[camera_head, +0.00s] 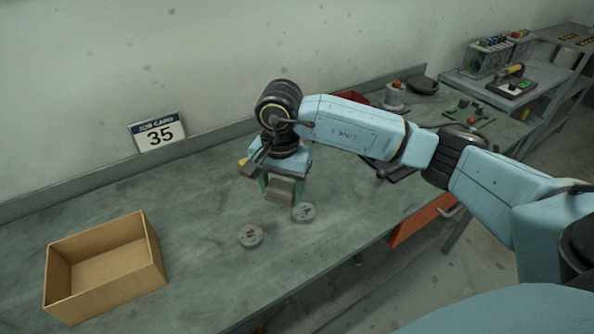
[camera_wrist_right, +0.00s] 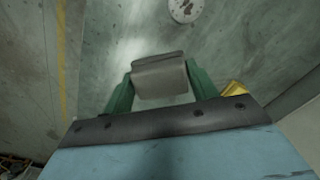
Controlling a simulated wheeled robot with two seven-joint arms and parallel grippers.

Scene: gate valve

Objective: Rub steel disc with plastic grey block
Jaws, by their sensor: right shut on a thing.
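My right gripper (camera_head: 282,186) has green fingers and is shut on a grey block (camera_head: 279,196). The block also shows between the fingers in the right wrist view (camera_wrist_right: 159,77). Two round grey discs lie on the bench: the near disc (camera_head: 251,236) is left of and in front of the block, and the other disc (camera_head: 304,212) is just right of it. Both have dark marks on top. One disc (camera_wrist_right: 186,10) shows at the top of the wrist view, apart from the block. I cannot tell whether the block touches the bench. My left gripper is out of view.
An open cardboard box (camera_head: 150,250) stands at the left of the green bench (camera_head: 200,215). A job card (camera_head: 158,132) reading 35 stands by the wall. A yellow thing (camera_wrist_right: 235,88) is partly hidden behind the gripper. Red and grey items lie farther right, under and behind my arm.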

